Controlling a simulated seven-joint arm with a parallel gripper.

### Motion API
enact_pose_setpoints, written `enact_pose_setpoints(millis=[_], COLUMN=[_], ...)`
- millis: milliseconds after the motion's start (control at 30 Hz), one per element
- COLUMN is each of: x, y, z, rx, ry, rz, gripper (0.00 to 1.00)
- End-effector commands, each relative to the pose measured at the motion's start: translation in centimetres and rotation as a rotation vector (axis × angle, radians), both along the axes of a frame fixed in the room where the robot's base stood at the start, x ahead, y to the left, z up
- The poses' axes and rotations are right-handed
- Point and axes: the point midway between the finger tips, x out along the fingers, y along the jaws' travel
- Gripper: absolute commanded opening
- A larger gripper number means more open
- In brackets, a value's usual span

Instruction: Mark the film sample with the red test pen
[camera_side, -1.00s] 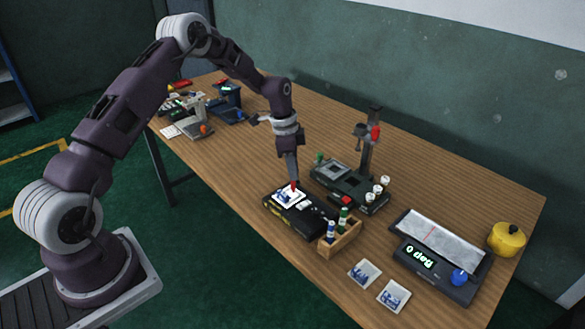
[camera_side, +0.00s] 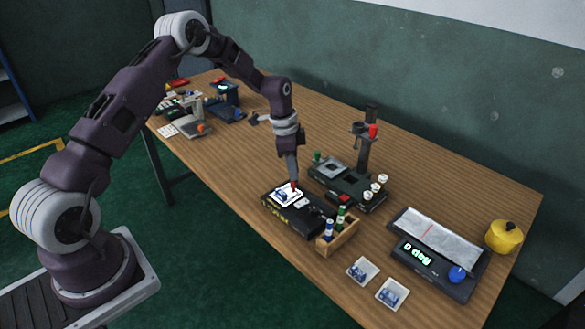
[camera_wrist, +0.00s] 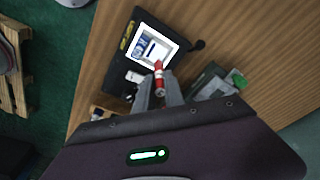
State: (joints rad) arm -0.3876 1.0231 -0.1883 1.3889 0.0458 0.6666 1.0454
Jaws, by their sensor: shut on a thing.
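My gripper (camera_side: 292,180) is shut on the red test pen (camera_side: 294,187), which points down at the film sample. The wrist view shows the red pen (camera_wrist: 158,78) between the two fingers of my gripper (camera_wrist: 159,92). The film sample (camera_side: 281,195) is a white-edged square with a blue picture, lying on a black device (camera_side: 296,217). In the wrist view the film sample (camera_wrist: 146,38) shows just beyond the pen, whose tip is at or over its near edge. I cannot tell whether the tip touches it, and no mark is clear.
A wooden pen holder (camera_side: 345,242) with a blue and a green pen stands beside the black device. A dark stand (camera_side: 345,187) with a post is close behind. Two film cards (camera_side: 363,271), a scale-like unit (camera_side: 432,262) and a yellow pot (camera_side: 504,237) are to the right.

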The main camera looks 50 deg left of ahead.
Motion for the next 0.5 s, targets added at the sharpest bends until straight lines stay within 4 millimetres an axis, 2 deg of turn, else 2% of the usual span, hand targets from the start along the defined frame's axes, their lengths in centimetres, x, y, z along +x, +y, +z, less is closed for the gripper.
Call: enact_pose_setpoints(millis=[500], x=[0.00], y=[-0.43], z=[-0.01], rx=[-0.001], ry=[0.001], rz=[0.001], gripper=[0.00])
